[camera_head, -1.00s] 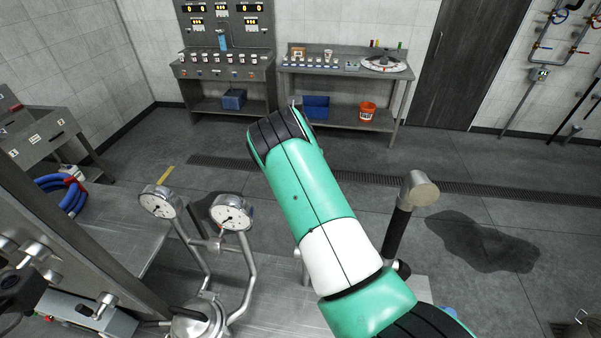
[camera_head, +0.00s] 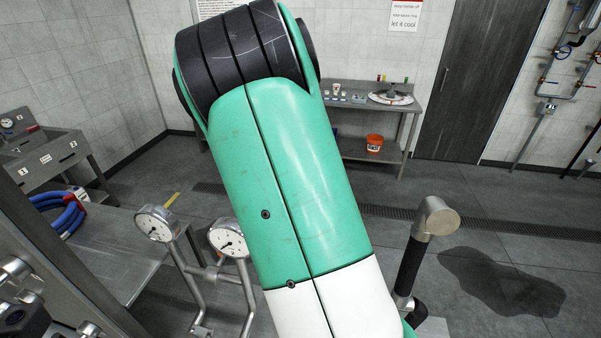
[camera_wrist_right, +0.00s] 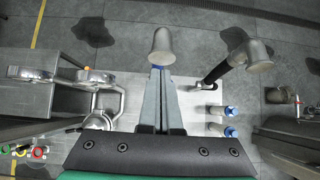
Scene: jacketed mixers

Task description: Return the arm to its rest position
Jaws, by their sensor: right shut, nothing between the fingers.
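My green and white arm (camera_head: 290,180) stands large in the middle of the head view, its black joint raised near the top edge. No gripper shows in that view. In the right wrist view my right gripper (camera_wrist_right: 160,72) has its two grey fingers together, with nothing between them. A rounded metal pipe end (camera_wrist_right: 163,42) appears just beyond the fingertips; I cannot tell how far below it is. My left gripper is in neither view.
Two dial gauges (camera_head: 156,223) on metal pipes stand left of the arm. A metal elbow on a black-sleeved pipe (camera_head: 436,217) stands to its right. Blue-capped cylinders (camera_wrist_right: 230,111) show right of the fingers.

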